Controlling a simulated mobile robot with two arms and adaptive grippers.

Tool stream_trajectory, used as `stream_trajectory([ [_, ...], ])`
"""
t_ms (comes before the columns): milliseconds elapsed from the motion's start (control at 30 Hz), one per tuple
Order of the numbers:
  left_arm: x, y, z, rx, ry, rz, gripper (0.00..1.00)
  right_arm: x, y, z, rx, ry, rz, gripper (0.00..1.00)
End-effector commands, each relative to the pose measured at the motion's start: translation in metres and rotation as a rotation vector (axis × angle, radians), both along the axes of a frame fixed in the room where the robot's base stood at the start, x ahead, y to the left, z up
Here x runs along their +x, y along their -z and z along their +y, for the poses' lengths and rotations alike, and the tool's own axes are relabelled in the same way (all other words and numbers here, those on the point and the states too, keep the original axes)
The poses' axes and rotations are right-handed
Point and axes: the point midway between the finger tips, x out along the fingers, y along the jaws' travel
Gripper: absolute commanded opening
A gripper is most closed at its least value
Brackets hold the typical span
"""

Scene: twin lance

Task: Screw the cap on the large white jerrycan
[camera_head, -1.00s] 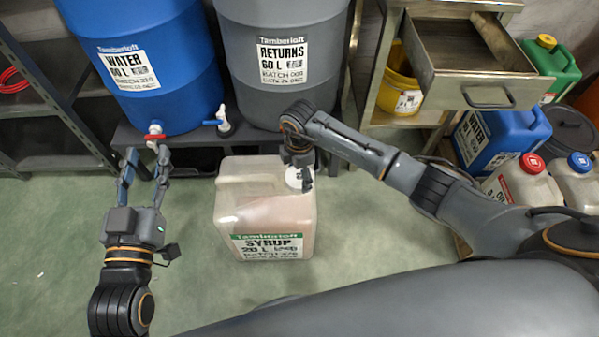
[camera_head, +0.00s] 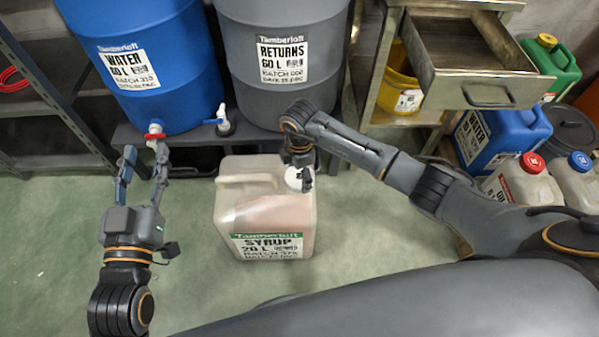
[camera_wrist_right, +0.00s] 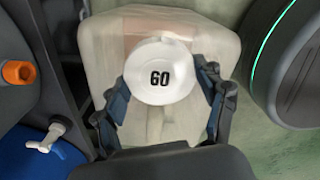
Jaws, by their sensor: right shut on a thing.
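The large white jerrycan (camera_head: 265,207), labelled SYRUP, stands upright on the floor with a handle on top. A white round cap (camera_wrist_right: 160,72) marked 60 is at its top; in the head view the cap (camera_head: 292,180) is partly hidden by my right gripper (camera_head: 300,175). My right gripper (camera_wrist_right: 166,82) is shut on the cap from both sides. I cannot tell how deep the cap sits on the neck. My left gripper (camera_head: 144,153) is open, its fingers apart and empty, left of the jerrycan and near the blue drum's red-handled tap (camera_head: 156,136).
A blue WATER drum (camera_head: 150,65) and a grey RETURNS drum (camera_head: 283,60) stand on a low stand (camera_head: 185,136) behind the jerrycan. An open drawer (camera_head: 470,65) and several smaller cans are at the right. The floor left and in front of the jerrycan is clear.

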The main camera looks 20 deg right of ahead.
Motion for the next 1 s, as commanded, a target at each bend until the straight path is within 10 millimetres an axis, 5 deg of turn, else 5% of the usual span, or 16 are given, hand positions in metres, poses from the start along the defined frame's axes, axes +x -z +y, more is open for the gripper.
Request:
stream_trajectory([
  [1000,0.0002,-0.0066,-0.0020,-0.010,0.004,-0.040,0.40,-0.0002,0.0062,0.0000,0.000,0.000,0.001,0.33],
])
